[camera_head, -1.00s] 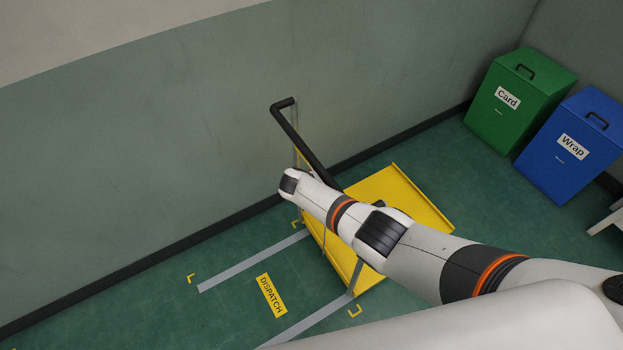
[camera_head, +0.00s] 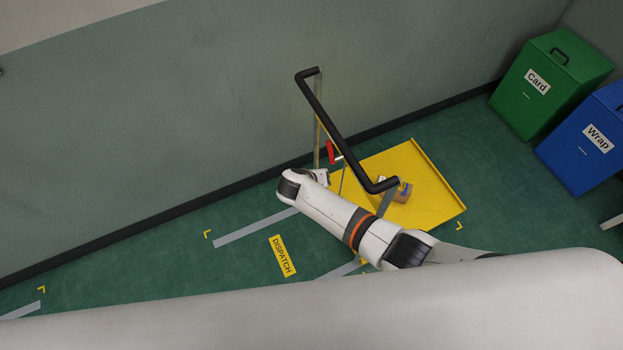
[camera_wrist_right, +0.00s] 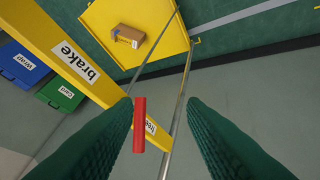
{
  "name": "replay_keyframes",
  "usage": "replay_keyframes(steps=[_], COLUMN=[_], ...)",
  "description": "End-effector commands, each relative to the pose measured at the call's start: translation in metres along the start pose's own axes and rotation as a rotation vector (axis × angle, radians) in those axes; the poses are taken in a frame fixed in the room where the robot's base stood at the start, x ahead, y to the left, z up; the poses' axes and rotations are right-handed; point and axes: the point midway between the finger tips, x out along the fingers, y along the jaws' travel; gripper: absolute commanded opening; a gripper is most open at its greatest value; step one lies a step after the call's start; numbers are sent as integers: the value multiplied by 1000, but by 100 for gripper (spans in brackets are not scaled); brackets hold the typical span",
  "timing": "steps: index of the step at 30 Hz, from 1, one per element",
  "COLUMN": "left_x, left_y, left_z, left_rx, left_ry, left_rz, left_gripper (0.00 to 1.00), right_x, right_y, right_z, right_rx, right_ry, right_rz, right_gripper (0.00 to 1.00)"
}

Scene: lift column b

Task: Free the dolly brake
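The dolly has a yellow deck (camera_head: 425,180) and a tall black push handle (camera_head: 335,128) near the wall. Its red brake lever (camera_head: 330,152) stands beside the handle posts. In the right wrist view the red lever (camera_wrist_right: 139,125) shows in front of a yellow bar (camera_wrist_right: 50,40) labelled "brake", with a second label partly hidden. My right gripper (camera_wrist_right: 165,110) is open, its two green fingers apart. The lever appears between them, close to the left finger; I cannot tell whether they touch. In the head view the right gripper (camera_head: 322,177) is just below the lever. My left gripper is not in view.
A small brown box (camera_head: 402,193) lies on the deck. A green "Card" bin (camera_head: 548,85) and a blue "Wrap" bin (camera_head: 588,145) stand at right. The wall (camera_head: 200,110) is close behind the dolly. A "DISPATCH" floor marking (camera_head: 283,256) lies on clear floor at left.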

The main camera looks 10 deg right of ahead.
Motion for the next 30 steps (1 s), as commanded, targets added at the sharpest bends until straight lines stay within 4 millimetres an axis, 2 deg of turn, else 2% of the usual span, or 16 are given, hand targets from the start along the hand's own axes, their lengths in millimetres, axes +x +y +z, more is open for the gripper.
replay_keyframes(steps=[7,25,28,30], left_x=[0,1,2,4], left_y=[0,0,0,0], left_z=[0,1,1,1], left_rx=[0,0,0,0], left_ry=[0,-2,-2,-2], left_rz=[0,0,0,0], left_gripper=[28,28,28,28], right_x=[-16,-17,-10,1], right_y=[-8,-9,-7,-4], right_z=[17,19,33,59], right_rx=[0,2,52,149], right_ry=[0,-1,-28,-76], right_rz=[-1,0,-10,-24], right_gripper=[38,38,38,38])
